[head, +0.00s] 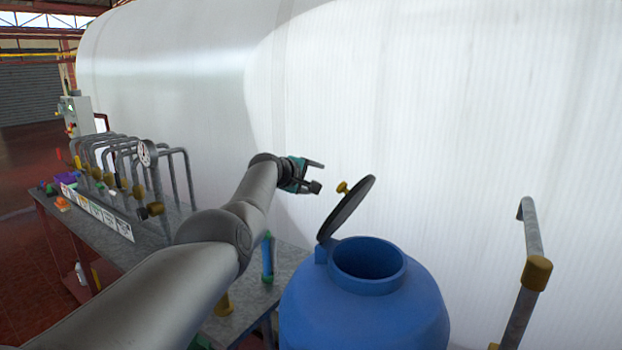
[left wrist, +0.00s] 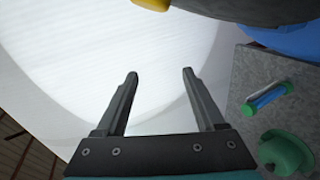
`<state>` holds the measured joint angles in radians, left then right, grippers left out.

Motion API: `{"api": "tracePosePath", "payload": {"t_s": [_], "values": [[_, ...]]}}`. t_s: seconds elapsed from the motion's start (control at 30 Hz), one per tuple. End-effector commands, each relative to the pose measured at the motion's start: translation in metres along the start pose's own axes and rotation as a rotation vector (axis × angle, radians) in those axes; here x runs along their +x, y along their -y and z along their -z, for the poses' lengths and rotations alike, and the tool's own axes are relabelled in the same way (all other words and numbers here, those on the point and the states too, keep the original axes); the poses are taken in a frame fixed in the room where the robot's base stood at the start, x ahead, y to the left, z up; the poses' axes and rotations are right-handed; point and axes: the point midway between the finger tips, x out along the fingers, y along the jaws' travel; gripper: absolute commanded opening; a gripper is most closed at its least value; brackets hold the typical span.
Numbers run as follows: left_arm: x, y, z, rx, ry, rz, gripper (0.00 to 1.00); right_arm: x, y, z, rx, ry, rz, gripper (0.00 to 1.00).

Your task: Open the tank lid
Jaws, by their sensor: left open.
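The blue tank (head: 365,310) stands right of centre in the head view, its round mouth uncovered. Its dark lid (head: 347,210) is tilted up steeply on the left side of the mouth, with a brass knob (head: 342,188) on its outer face. My left gripper (head: 318,176) is open and empty, a little left of the knob and apart from it. In the left wrist view the two fingers (left wrist: 160,76) are spread with nothing between them. The lid's dark edge (left wrist: 265,8) and part of the yellow knob (left wrist: 152,4) show at the top. My right gripper is not in view.
A grey bench (head: 290,262) with bent pipes, a gauge (head: 144,153) and valves stands at the left. A blue and green cylinder (head: 267,258) is on it near the tank. A grey pipe with a brass collar (head: 537,273) rises at the right. A large white curved wall (head: 450,120) fills the back.

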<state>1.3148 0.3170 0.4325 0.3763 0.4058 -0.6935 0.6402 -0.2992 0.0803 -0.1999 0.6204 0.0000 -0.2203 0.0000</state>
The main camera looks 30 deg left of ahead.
Motion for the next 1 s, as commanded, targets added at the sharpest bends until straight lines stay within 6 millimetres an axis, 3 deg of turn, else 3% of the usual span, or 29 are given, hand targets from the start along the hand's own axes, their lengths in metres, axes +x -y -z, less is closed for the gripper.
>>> {"api": "tracePosePath", "payload": {"t_s": [0.73, 1.0], "values": [[-0.027, -0.001, -0.001, 0.0, 0.001, 0.001, 0.71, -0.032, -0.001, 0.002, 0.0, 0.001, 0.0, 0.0], [-0.046, 0.0, 0.0, 0.001, -0.001, -0.001, 0.71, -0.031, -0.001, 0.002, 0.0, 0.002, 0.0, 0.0]]}}
